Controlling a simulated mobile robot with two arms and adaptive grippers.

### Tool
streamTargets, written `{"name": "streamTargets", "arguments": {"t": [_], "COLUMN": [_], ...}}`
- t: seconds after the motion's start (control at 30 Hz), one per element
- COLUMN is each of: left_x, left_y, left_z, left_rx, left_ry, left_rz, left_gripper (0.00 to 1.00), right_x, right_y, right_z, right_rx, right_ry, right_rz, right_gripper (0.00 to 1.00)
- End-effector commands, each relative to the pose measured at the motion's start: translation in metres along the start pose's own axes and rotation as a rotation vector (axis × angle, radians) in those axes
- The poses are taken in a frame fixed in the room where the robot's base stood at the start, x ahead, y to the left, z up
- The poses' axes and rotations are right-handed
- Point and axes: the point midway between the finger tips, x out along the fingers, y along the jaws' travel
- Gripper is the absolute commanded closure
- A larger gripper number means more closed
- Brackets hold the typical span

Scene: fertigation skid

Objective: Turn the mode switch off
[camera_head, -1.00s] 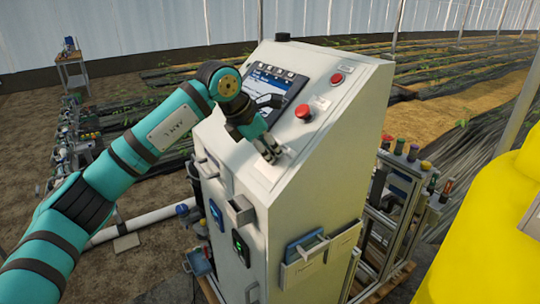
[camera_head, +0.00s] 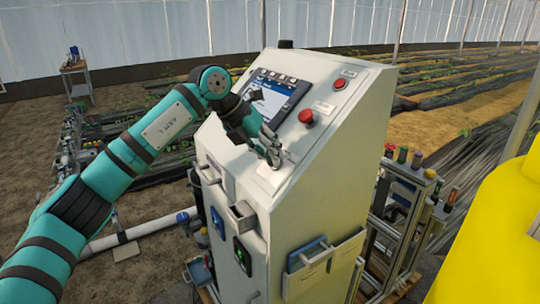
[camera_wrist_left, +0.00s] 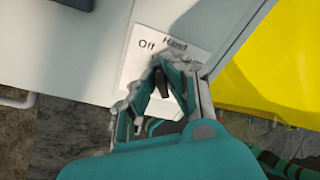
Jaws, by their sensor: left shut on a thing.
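The mode switch shows in the left wrist view as a small dark knob (camera_wrist_left: 162,80), mostly hidden between my fingers. Its white label plate (camera_wrist_left: 147,62) reads "Off" at the left and "Hand" at the top; the rest is covered by a finger. In the head view the plate (camera_head: 267,172) lies low on the cabinet's sloped panel. My left gripper (camera_head: 274,158) reaches down to it and is shut on the knob; it also shows in the left wrist view (camera_wrist_left: 172,74). Which position the knob points to I cannot tell. My right gripper is not in view.
The grey control cabinet (camera_head: 335,160) carries a screen (camera_head: 275,92), a red mushroom button (camera_head: 306,116) above the gripper and a smaller red button (camera_head: 339,83). Holders stick out from its sides. A large yellow object (camera_head: 490,245) stands at the right.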

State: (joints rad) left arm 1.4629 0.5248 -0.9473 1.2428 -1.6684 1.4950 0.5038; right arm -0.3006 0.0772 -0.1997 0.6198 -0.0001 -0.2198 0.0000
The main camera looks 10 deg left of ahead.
Motion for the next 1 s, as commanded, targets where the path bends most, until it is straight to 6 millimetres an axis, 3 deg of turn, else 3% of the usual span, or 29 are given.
{"name": "streamTargets", "arguments": {"t": [0.3,0.83,0.87,1.0], "left_x": [0.0036,0.0039,0.004,0.0035], "left_y": [0.003,0.0032,0.0033,0.0029], "left_z": [-0.0029,-0.0033,-0.0033,-0.0029], "left_rx": [-0.112,-0.13,-0.13,-0.129], "left_ry": [0.01,0.011,0.011,0.01], "left_rz": [-0.016,-0.018,-0.018,-0.019], "left_gripper": [1.0,1.0,0.87,0.68], "right_x": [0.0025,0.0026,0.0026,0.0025], "right_y": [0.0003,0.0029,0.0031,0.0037], "right_z": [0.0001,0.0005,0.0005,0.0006], "right_rx": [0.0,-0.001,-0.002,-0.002], "right_ry": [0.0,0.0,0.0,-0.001], "right_rz": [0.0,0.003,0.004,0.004], "right_gripper": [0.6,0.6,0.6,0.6]}}
